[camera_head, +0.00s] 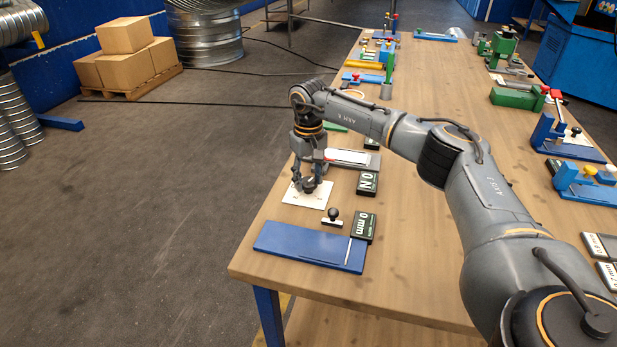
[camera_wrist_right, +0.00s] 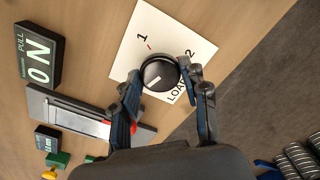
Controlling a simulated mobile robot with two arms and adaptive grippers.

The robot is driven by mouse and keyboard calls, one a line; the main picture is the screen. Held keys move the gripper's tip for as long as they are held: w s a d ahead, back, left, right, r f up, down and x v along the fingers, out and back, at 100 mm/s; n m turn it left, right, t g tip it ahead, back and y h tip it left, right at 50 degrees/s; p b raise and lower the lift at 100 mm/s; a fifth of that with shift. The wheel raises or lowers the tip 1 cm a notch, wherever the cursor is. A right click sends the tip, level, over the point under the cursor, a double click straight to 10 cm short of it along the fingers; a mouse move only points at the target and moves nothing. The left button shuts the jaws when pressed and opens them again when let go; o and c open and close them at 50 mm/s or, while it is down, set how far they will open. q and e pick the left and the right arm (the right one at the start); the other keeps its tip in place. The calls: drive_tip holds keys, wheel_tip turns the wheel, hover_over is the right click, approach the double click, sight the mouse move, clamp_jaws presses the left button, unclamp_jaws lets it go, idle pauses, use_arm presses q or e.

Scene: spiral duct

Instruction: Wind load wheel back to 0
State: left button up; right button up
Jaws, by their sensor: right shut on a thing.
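The load wheel is a round black knob (camera_wrist_right: 160,72) with a white line on its top, on a white card (camera_wrist_right: 128,62) lettered LOAD. The digits 1 and 2 show on the card; I see no 0 there. A small red tick is near the 1. The wheel's white line points toward the lower left in the right wrist view. My right gripper (camera_wrist_right: 164,80) is shut on the wheel, a finger on each side. In the head view the gripper (camera_head: 311,180) points down at the card (camera_head: 304,199) near the table's left edge. My left gripper is not in view.
A display (camera_head: 367,183) reads 0 N; another (camera_head: 363,225) reads 0 mm. A black-handled stamp (camera_head: 333,217) and a blue plate (camera_head: 310,247) lie toward the near edge. A grey fixture (camera_wrist_right: 85,112) is beside the card. Tools crowd the table's far end; its middle is clear.

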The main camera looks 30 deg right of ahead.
sight(309, 181)
drive_tip(key=o, duration=1.1)
drive_tip(key=shift+o, duration=0.2)
drive_tip(key=shift+r, duration=0.1)
wheel_tip(309, 181, up, 12)
drive_tip(key=shift+f, duration=0.2)
